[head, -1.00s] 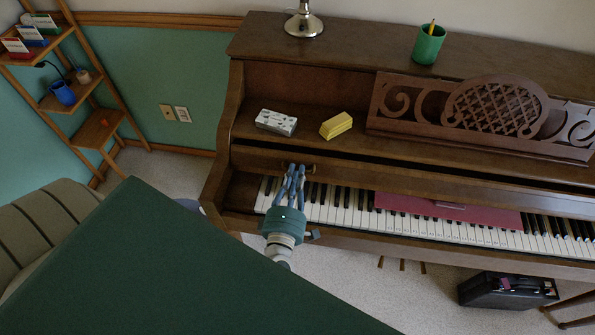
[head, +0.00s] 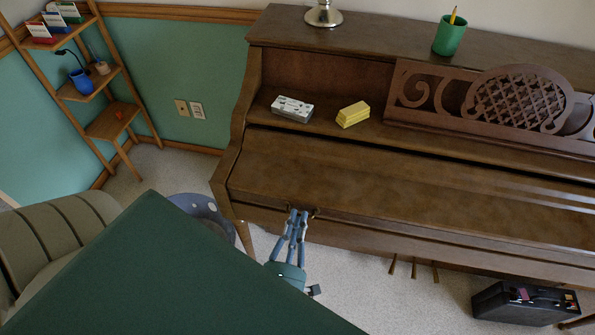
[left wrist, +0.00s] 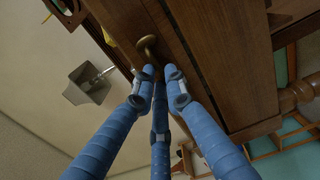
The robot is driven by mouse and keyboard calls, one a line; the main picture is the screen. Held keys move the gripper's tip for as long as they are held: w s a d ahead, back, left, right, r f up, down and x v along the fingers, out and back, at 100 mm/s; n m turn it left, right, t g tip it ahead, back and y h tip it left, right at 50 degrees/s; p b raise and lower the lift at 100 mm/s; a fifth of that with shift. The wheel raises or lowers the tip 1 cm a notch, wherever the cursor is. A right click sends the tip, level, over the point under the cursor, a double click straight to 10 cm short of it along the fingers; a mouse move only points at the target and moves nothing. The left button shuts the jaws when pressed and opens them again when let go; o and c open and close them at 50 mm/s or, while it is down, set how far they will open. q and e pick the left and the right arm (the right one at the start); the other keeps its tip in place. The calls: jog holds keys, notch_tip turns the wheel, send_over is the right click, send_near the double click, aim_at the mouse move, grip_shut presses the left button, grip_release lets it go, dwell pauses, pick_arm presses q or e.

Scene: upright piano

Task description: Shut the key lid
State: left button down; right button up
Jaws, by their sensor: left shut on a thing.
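The piano's brown key lid (head: 420,194) lies as a broad flat panel over the keyboard, and no keys show in the head view. A small brass knob (left wrist: 148,44) shows at the lid's front edge in the left wrist view. My left gripper (head: 297,214) is at the lid's front edge, left of the middle, with its blue fingers closed together. In the left wrist view its fingertips (left wrist: 158,74) are drawn together at the knob, shut on it. The exact contact is partly hidden by the fingers. My right gripper is not in view.
A patterned box (head: 292,108) and yellow blocks (head: 353,114) sit on the ledge behind the lid, left of the carved music stand (head: 517,98). A green cup (head: 449,37) stands on top. A black case (head: 524,302) and blue-grey bin (head: 208,217) are on the floor.

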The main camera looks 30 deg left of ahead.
pick_arm(q)
jog(key=shift+s+d+f+g, duration=0.1)
jog(key=shift+s+f+g, duration=0.1)
jog(key=shift+f, duration=0.35)
jog(key=shift+s+f+g, duration=0.1)
jog(key=shift+s+f, duration=0.05)
jog(key=shift+f, duration=0.4)
jog(key=c, duration=2)
grip_release()
jog(key=v, duration=0.3)
jog(key=r+v, duration=0.1)
jog(key=v, duration=0.7)
jog(key=shift+s+r, duration=0.2)
jog(key=shift+s, duration=0.1)
